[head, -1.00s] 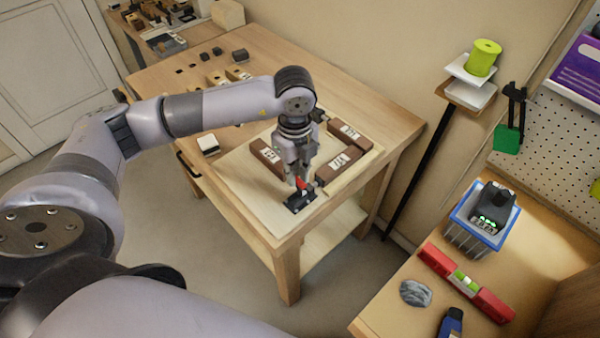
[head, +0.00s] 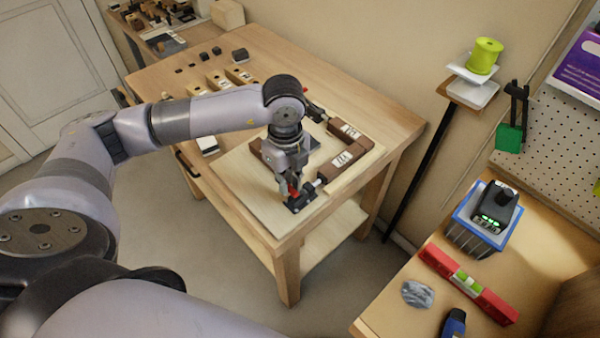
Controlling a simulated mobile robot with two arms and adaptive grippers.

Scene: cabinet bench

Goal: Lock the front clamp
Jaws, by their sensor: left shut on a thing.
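The front clamp (head: 300,204) has a black base on the pale board (head: 257,204), near the board's front corner. Its red handle (head: 293,190) stands up between the fingers of my left gripper (head: 289,189), which is shut on it. The clamp's light-tipped plunger (head: 320,182) points toward the nearest brown block (head: 345,160); I cannot tell whether it touches. Another clamp (head: 315,110) shows at the board's far side, partly hidden by my left arm. My right gripper is not in view.
The wooden bench (head: 270,55) carries several small dark blocks and labelled wooden pieces at the back left. A white-topped block (head: 208,145) lies left of the board. At right, another bench holds a blue bin (head: 470,238) and a red level (head: 467,284).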

